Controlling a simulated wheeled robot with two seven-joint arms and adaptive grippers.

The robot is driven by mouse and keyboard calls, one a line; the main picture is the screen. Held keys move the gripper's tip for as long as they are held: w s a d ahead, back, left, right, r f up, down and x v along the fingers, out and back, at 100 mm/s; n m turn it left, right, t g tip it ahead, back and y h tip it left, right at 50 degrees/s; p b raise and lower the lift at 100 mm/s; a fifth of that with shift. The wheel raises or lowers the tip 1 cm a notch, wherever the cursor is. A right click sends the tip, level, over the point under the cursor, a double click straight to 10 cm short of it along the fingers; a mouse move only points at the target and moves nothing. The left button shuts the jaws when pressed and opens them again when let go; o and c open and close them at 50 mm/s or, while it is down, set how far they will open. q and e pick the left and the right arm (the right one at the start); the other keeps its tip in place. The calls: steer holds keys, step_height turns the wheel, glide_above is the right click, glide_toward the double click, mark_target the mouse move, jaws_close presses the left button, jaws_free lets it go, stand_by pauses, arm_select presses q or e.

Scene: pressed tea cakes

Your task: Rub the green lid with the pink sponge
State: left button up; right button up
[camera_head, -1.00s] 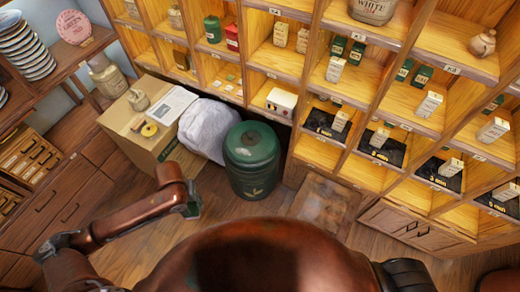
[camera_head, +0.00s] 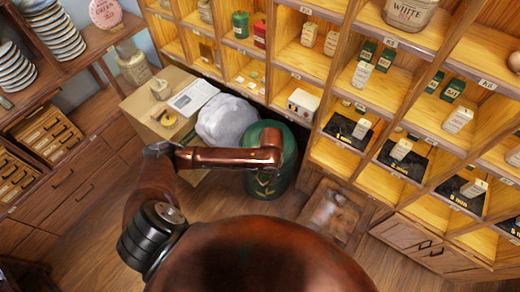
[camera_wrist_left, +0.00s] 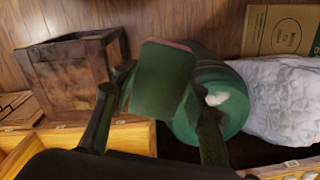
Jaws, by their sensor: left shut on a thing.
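The green lid (camera_head: 264,131) tops the dark green canister (camera_head: 267,184) on the floor. My left arm reaches across it, and the left gripper is hidden in the head view. In the left wrist view, my left gripper (camera_wrist_left: 160,105) is shut on a dark, greenish block with a pink edge, which appears to be the pink sponge (camera_wrist_left: 164,80). The sponge partly covers the green lid (camera_wrist_left: 232,112) behind it. I cannot tell whether they touch. A pale patch shows on the lid. My right gripper is not in view.
A white cloth sack (camera_head: 226,120) and a cardboard box (camera_head: 140,105) stand left of the canister. A wooden crate (camera_head: 332,212) stands to its right. A tall shelf with many compartments rises close behind. Brown floor is open in front.

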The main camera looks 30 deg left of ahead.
arm_select(q)
steer(key=w+a+f+m+b, duration=0.3)
steer(key=w+a+f+m, duration=0.1)
steer(key=w+f, duration=0.1)
steer(key=w+a+f+m+t+b, duration=0.1)
steer(key=w+a+f+m+b, duration=0.2)
steer(key=w+a+f+m, duration=0.2)
steer(key=w+a+f+m+t+b, duration=0.1)
steer(key=w+a+f+m+b, duration=0.3)
steer(key=f, duration=0.5)
steer(key=shift+w+a+f+m+h, duration=0.1)
steer(key=shift+w+a+m+h, duration=0.1)
steer(key=shift+w+a+m, duration=0.3)
steer(key=shift+w+a+f+m+h, duration=0.1)
steer(key=shift+w+a+m+h, duration=0.15)
steer(key=shift+w, duration=0.3)
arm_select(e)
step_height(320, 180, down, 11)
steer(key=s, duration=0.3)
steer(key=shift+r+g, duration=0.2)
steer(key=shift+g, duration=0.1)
arm_select(q)
steer(key=shift+w+f+b, duration=0.2)
steer(key=shift+f+b, duration=0.45)
steer(key=shift+f, duration=0.4)
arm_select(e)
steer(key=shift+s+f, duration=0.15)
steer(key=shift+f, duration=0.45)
